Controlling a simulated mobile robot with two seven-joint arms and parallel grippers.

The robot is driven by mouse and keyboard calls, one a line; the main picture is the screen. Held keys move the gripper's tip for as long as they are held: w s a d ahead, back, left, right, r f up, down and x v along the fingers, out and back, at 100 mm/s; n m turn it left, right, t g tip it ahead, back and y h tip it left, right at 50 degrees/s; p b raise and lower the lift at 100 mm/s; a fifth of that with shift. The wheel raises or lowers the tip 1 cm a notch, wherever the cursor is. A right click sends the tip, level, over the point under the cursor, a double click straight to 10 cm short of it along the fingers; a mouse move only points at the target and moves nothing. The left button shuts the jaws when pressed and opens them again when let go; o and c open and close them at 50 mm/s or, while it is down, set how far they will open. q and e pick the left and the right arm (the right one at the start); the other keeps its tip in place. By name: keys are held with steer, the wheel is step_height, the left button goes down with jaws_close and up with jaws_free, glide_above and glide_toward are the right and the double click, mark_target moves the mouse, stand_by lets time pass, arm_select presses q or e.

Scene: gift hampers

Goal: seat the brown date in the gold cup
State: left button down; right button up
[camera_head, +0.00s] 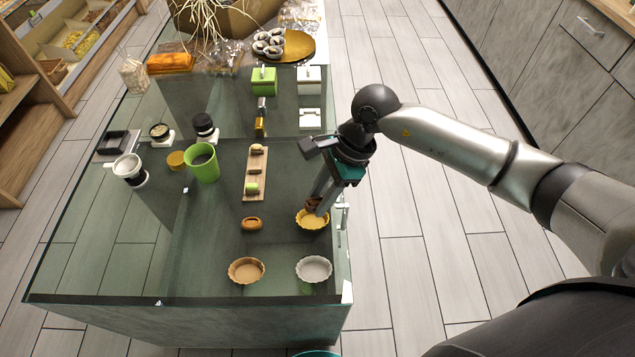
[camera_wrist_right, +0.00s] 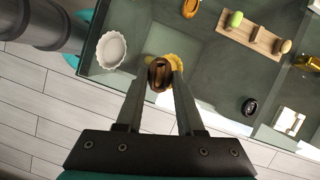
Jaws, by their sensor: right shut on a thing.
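My right gripper (camera_head: 317,205) is shut on the brown date (camera_head: 311,203), which sits between its fingertips. The gold cup (camera_head: 312,222), a yellow fluted cup, stands on the glass top near its right edge. The date is over the back part of the cup in the head view. In the right wrist view the date (camera_wrist_right: 159,74) covers part of the gold cup (camera_wrist_right: 177,63) behind it. I cannot tell whether the date touches the cup. My left gripper is not in view.
A bronze cup (camera_head: 246,270) and a silver cup (camera_head: 314,268) stand near the front edge. An orange-brown oval piece (camera_head: 251,223) lies left of the gold cup. A wooden board (camera_head: 252,196) with small pieces and a green mug (camera_head: 203,164) stand farther back.

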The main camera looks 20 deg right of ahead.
steer(key=shift+w+r+m+t, duration=0.25)
steer(key=shift+w+m+t, duration=0.2)
steer(key=shift+m, duration=0.55)
steer(key=shift+w+r+m, duration=0.1)
steer(key=shift+w+m, duration=0.2)
steer(key=shift+m, duration=0.3)
steer(key=shift+a, duration=0.1)
steer(key=shift+f, duration=0.2)
step_height(320, 180, down, 5)
steer(key=b, duration=0.4)
steer(key=shift+b, duration=0.4)
steer(key=shift+f+b, duration=1.45)
steer(key=shift+b, duration=0.3)
stand_by(1.7)
steer(key=o, duration=1)
